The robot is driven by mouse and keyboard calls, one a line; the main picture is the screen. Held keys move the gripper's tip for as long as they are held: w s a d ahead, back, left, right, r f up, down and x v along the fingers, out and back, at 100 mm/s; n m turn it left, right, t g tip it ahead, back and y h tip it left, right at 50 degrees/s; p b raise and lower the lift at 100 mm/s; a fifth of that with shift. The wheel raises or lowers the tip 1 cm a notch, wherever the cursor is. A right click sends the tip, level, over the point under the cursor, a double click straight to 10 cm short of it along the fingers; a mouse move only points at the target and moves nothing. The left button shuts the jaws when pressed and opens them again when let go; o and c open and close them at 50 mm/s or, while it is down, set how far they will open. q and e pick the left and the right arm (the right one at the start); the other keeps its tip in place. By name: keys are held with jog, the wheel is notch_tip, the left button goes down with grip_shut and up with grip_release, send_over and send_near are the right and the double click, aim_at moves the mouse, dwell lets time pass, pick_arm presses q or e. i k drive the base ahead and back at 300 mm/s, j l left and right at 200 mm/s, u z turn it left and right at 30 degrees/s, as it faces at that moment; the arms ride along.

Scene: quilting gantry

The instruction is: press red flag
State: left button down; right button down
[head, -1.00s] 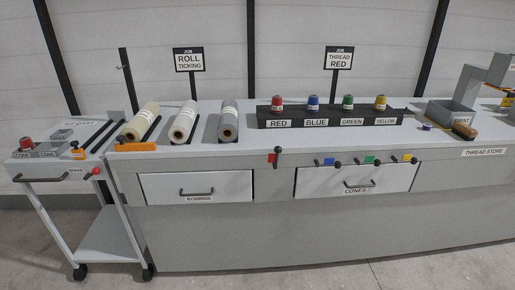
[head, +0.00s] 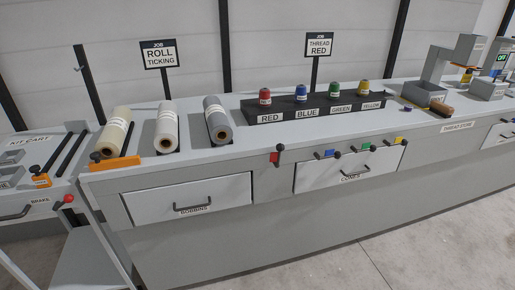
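The red flag (head: 274,157) is a small red plate with a black-knobbed lever on the front edge of the long grey counter. It sits between the BOBBINS drawer and the CONES drawer, below the RED label of the thread rack. Blue (head: 325,154), green (head: 361,148) and yellow (head: 397,141) flags with similar levers stand to its right above the CONES drawer. The knob of the red flag's lever is at its upper right. Neither of my grippers is in the head view.
The counter (head: 190,175) carries several fabric rolls and a black rack (head: 293,113) of coloured cones. A kit cart (head: 62,190) with a red-knobbed brake stands at the left. Drawers BOBBINS (head: 190,198) and CONES (head: 345,170) look shut. Floor in front at right is clear.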

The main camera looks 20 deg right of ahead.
aim_at(275, 157)
jog(key=i+j, duration=0.15)
jog(key=j, duration=0.15)
jog(key=i+j, duration=0.1)
jog(key=j, duration=0.2)
jog(key=i+j+z, duration=0.1)
jog(key=j, duration=0.2)
jog(key=i+j, duration=0.15)
jog(key=j, duration=0.15)
